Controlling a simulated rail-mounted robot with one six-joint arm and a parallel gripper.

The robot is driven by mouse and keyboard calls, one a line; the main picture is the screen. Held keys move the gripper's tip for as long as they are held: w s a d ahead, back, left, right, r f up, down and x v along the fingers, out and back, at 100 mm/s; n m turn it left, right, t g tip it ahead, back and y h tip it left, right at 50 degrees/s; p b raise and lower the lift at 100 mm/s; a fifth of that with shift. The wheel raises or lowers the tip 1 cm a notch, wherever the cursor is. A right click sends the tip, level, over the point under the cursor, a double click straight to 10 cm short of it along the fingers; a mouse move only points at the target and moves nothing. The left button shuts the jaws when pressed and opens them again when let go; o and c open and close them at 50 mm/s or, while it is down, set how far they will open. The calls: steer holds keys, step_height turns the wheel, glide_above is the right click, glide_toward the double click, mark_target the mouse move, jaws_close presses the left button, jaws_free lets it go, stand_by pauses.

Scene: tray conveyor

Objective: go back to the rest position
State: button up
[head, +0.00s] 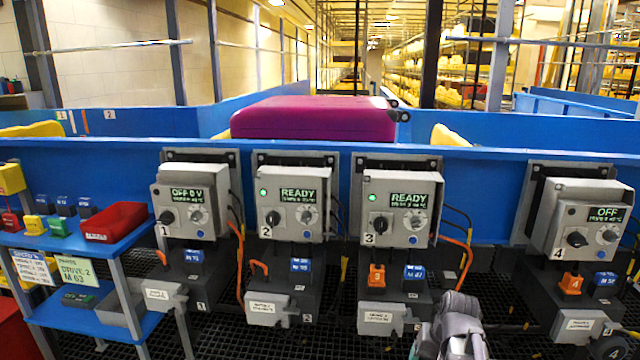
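Part of my grey arm (455,328) shows at the bottom edge, right of centre, in front of and below drive box 3 (403,208). It stands apart from the box's front panel as far as I can see. The fingers cannot be made out, so I cannot tell whether my gripper is open or shut or holds anything.
Drive boxes 1 (192,200), 2 (293,205) and 4 (585,220) hang along the blue conveyor wall (490,180). A blue shelf (110,246) with a red bin (113,222) stands left. A purple case (313,118) lies behind.

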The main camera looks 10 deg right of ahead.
steer(key=s+a+n+g+h, duration=0.1)
steer(key=s+a+n, duration=0.15)
steer(key=a, duration=0.65)
steer(key=s+a+n+h, duration=0.1)
steer(key=a+n, duration=0.2)
steer(key=a, duration=0.6)
step_height(320, 180, up, 25)
steer(key=p, duration=2.5)
steer(key=shift+w, duration=0.35)
steer(key=shift+r, duration=0.1)
